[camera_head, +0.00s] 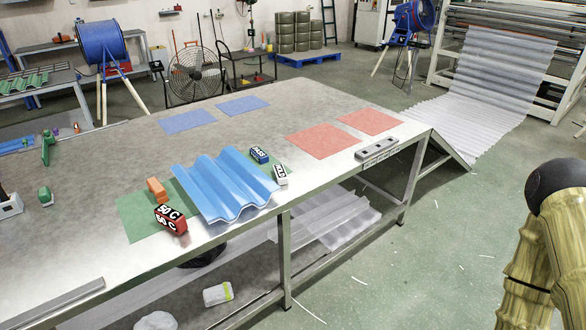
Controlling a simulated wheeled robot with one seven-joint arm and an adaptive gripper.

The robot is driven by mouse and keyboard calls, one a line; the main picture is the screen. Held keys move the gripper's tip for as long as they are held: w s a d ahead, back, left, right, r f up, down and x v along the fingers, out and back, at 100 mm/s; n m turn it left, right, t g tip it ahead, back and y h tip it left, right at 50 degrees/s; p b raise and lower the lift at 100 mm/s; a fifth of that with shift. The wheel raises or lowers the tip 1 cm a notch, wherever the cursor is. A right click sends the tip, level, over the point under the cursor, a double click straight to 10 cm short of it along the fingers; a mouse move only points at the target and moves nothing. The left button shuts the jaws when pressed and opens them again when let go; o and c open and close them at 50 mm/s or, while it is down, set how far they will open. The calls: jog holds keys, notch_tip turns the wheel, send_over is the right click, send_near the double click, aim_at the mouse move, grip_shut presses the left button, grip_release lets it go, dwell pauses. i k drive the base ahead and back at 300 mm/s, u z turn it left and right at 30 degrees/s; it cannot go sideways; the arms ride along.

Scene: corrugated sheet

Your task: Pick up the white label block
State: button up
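The white label block (280,174) is small, with dark lettering on its side. It stands on the table (260,115) at the right edge of the blue corrugated sheet (222,185), near the table's front edge. A blue label block (259,155) with white lettering stands just behind it, to the upper left. A red-and-black block (170,220) marked "50 C" sits left of the sheet. An orange block (157,190) lies behind the red one. Part of my arm shows at the right edge, well away from the blocks. My gripper is not in view.
Green mats (137,222) lie partly under the sheet. Red mats (322,141) and blue mats (187,121) lie farther back, with bare table between. A grey slotted bar (377,149) sits at the right front edge. The floor in front of the table's right end is mostly clear.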

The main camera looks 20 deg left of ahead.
aim_at(280, 171)
jog(key=u, duration=0.4)
jog(key=i, duration=0.75)
jog(key=u, duration=0.6)
